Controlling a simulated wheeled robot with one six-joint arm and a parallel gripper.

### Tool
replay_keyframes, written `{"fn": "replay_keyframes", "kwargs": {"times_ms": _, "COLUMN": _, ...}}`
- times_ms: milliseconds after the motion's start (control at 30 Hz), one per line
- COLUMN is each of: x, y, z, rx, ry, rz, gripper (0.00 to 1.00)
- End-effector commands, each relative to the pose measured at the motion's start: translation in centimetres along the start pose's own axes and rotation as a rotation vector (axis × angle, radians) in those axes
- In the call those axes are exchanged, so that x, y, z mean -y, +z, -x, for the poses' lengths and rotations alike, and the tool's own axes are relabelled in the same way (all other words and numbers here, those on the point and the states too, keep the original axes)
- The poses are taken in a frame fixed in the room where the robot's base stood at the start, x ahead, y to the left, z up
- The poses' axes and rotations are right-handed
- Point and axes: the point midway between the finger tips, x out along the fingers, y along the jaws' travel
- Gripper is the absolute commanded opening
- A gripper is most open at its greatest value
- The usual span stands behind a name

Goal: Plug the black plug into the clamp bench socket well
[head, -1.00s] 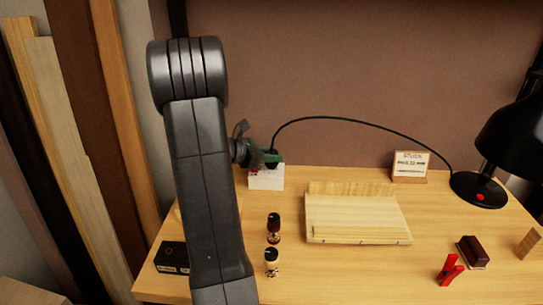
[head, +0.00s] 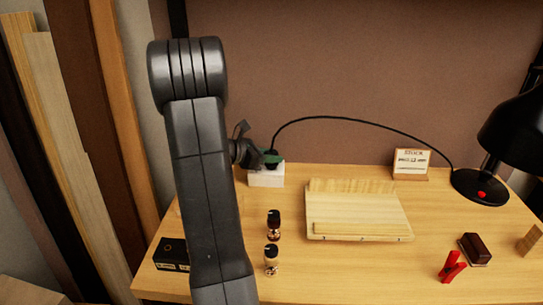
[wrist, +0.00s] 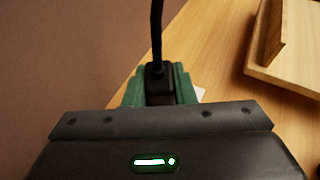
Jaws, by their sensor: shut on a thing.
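The black plug (wrist: 159,85) is between the green fingers of my gripper (wrist: 158,92), which is shut on it in the wrist view. Its black cord rises from its top. In the head view the plug (head: 272,154) and my gripper (head: 268,160) are right over the white socket block (head: 266,177), at the back left of the bench. The fingers cover the top of the block, so I cannot tell whether the plug is in the well or just above it. Only a pale sliver of the block (wrist: 201,94) shows in the wrist view.
The cord (head: 350,119) arches to the black lamp (head: 480,190) at right. A wooden board (head: 358,205), a small sign (head: 411,163), two small bottles (head: 273,226), a black box (head: 172,254) and a red clip (head: 452,267) stand on the bench. Bare wood lies between them.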

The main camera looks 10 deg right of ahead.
Motion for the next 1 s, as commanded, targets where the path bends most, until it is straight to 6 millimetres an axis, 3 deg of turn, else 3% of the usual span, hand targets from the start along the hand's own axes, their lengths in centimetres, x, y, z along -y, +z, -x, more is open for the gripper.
{"fn": "replay_keyframes", "kwargs": {"times_ms": 467, "x": 0.0, "y": -1.2, "z": -0.5, "rx": 0.0, "ry": 0.0, "rz": 0.0, "gripper": 0.0}}
{"fn": "replay_keyframes", "kwargs": {"times_ms": 500, "x": 0.0, "y": -1.2, "z": -0.5, "rx": 0.0, "ry": 0.0, "rz": 0.0, "gripper": 0.25}}
{"fn": "replay_keyframes", "kwargs": {"times_ms": 633, "x": 0.0, "y": -1.1, "z": -0.5, "rx": 0.0, "ry": 0.0, "rz": 0.0, "gripper": 0.49}}
{"fn": "replay_keyframes", "kwargs": {"times_ms": 1000, "x": -0.1, "y": -1.1, "z": 0.1, "rx": 0.0, "ry": 0.002, "rz": 0.0, "gripper": 0.49}}
